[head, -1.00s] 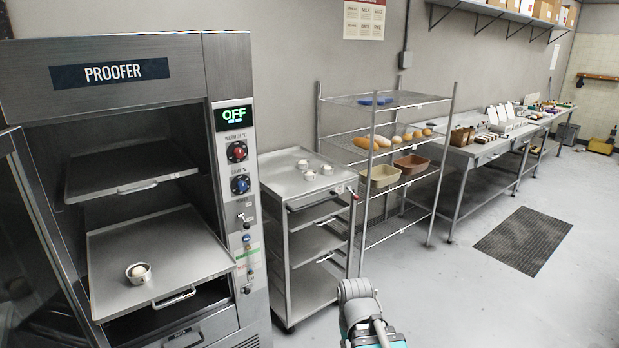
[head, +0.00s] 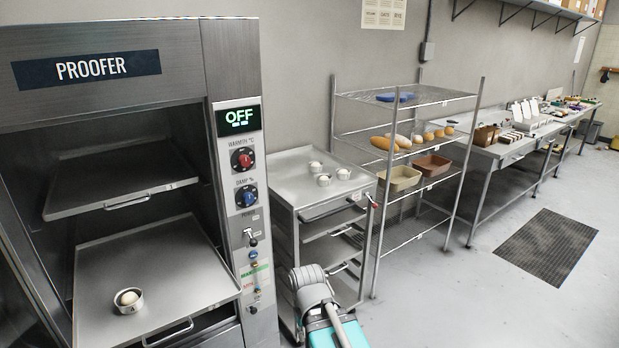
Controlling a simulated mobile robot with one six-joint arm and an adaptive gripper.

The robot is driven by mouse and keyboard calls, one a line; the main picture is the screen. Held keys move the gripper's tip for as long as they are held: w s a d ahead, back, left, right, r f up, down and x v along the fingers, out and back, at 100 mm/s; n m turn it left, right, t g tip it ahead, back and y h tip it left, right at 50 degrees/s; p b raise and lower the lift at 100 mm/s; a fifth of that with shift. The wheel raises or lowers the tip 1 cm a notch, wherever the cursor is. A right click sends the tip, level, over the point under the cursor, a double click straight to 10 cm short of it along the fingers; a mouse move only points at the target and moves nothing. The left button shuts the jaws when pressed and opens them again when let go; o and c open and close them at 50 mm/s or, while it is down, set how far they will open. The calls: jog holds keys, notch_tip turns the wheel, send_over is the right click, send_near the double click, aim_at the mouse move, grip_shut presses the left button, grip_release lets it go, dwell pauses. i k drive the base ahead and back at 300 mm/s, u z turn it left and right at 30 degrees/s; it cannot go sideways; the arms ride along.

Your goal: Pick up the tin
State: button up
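A small round metal tin (head: 129,307) with a pale ball, likely dough, in it stands on the lower pulled-out tray (head: 165,265) of the open proofer (head: 228,60). The frames do not show which tin is meant. Part of my arm shows at the bottom centre, in front of the trolley. My gripper's fingers are not in view.
The proofer display reads OFF; an upper tray (head: 115,180) sits above the lower one. The trolley (head: 285,185) stands close right of the proofer. A wire rack (head: 440,95) with loaves and bins stands beyond. Floor (head: 450,310) at right is clear around a dark mat (head: 550,245).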

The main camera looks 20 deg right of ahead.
aim_at(320, 183)
jog(key=u, duration=0.1)
jog(key=i, duration=0.8)
jog(key=z, duration=0.55)
jog(key=i, duration=0.95)
jog(key=z, duration=0.6)
jog(key=k, duration=0.9)
jog(key=z, duration=0.15)
jog(key=i, duration=0.6)
